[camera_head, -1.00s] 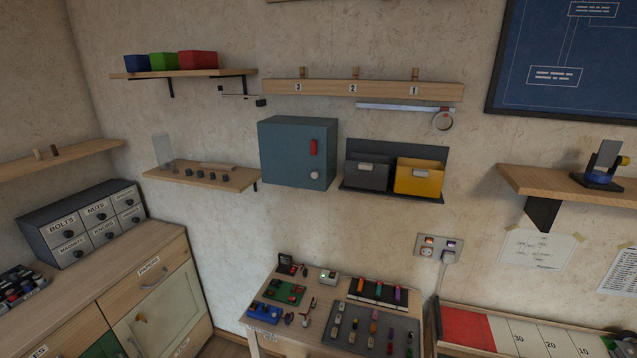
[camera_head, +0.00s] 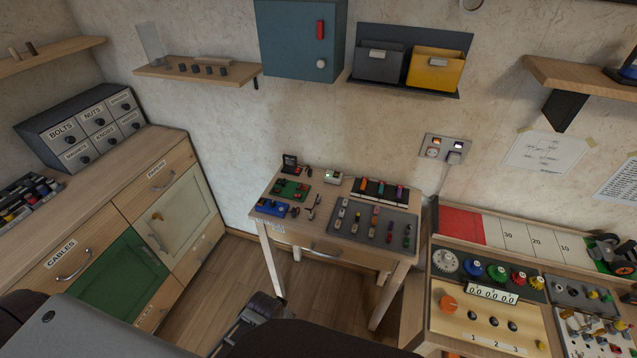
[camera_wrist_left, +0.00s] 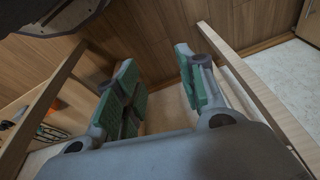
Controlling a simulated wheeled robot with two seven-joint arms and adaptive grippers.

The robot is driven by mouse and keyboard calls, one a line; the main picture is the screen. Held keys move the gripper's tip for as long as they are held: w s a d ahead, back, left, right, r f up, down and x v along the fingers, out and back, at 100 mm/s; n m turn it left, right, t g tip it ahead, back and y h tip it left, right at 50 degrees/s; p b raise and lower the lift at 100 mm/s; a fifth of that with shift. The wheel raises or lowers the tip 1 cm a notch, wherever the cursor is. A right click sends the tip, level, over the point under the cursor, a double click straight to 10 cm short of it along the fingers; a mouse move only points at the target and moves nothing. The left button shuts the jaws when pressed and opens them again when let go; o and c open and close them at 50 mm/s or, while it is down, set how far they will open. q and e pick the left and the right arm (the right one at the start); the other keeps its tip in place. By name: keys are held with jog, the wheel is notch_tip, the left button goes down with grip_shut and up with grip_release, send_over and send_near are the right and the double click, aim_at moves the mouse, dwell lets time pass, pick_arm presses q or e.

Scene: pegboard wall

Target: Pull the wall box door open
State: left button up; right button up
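The wall box (camera_head: 290,40) is a blue-grey cabinet on the wall at the top of the head view, its upper edge cut off. Its door looks shut. A red handle (camera_head: 320,30) and a round pale knob (camera_head: 321,63) sit on its front, near the right edge. My left gripper (camera_wrist_left: 158,85) shows in the left wrist view with two green-padded fingers spread apart and nothing between them. It is low, with wooden panels and beams around it, well away from the box. My right gripper is not seen.
Below the box stands a small table (camera_head: 290,228) with several small parts. A shelf (camera_head: 195,72) is left of the box and a rack with grey and yellow bins (camera_head: 435,68) is right of it. A drawer cabinet (camera_head: 115,215) lines the left wall. The wall before the box is clear.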

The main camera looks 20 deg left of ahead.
pick_arm(q)
jog(key=w+r+t+b, duration=0.1)
jog(key=w+r+t, duration=0.3)
jog(key=w+r, duration=0.55)
jog(key=w+d+r+t+h+b, duration=0.1)
jog(key=w+r+t, duration=0.3)
jog(key=r, duration=1.1)
jog(key=w+r+t+b, duration=0.1)
jog(key=w+r+t, duration=0.2)
jog(key=w+r, duration=0.7)
jog(key=w+r+n+t, duration=0.1)
jog(key=w+r+t, duration=0.3)
jog(key=r, duration=2.2)
jog(key=t, duration=0.4)
jog(key=shift+a+n+t, duration=0.4)
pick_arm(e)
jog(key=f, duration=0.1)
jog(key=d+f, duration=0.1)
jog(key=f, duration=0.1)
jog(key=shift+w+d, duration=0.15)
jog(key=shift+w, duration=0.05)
pick_arm(q)
jog(key=shift+w+r, duration=0.15)
